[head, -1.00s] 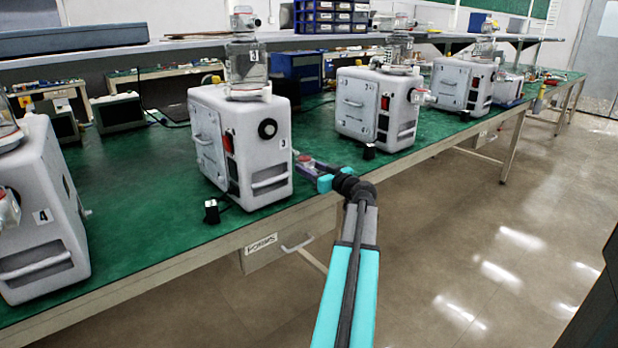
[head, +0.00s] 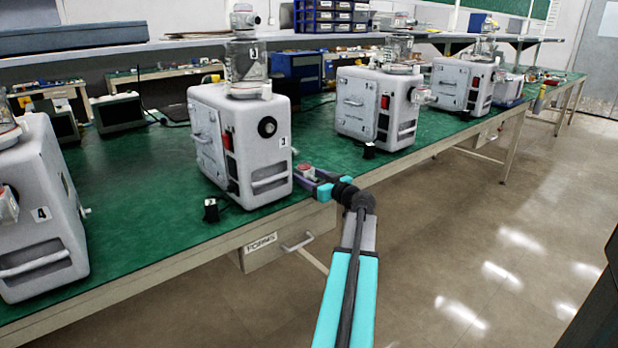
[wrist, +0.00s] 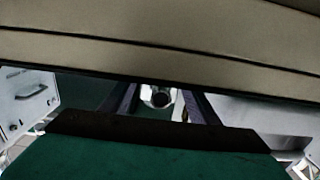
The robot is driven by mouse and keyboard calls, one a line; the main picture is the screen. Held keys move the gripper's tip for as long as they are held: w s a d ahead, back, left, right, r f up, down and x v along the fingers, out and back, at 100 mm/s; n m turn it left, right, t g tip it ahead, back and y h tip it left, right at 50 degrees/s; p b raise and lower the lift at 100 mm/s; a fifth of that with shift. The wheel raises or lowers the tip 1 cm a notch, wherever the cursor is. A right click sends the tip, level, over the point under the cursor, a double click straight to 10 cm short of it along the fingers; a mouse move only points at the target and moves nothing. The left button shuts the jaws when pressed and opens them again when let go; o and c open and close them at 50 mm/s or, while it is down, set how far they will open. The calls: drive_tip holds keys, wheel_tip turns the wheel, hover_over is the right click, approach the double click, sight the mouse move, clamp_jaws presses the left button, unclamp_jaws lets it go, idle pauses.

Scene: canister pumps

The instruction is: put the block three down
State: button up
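Pump three (head: 245,140) is a white box with a clear canister on top and a "3" label on its side, standing on the green bench. My gripper (head: 307,176) is just right of it, low over the bench's front edge. A small pale block with a red top (head: 305,170) sits between its fingers and looks held. The wrist view shows a whitish thing with a dark round centre (wrist: 157,97) between the two dark fingers. The block's underside is hidden, so I cannot tell whether it touches the bench.
Pump two (head: 375,105) stands further right, and pump four (head: 40,215) at the left. Small black knob-like pieces stand before pump three (head: 211,210) and pump two (head: 369,151). Green bench top (head: 145,180) is clear between pumps three and four. A drawer (head: 275,248) is below the edge.

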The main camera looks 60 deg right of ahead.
drive_tip(key=shift+r, duration=0.15)
idle(0.3)
drive_tip(key=shift+s+p, duration=0.2)
drive_tip(key=shift+p, duration=0.1)
drive_tip(key=v, duration=1.1)
drive_tip(key=shift+s+a, duration=0.2)
drive_tip(key=shift+s, duration=0.05)
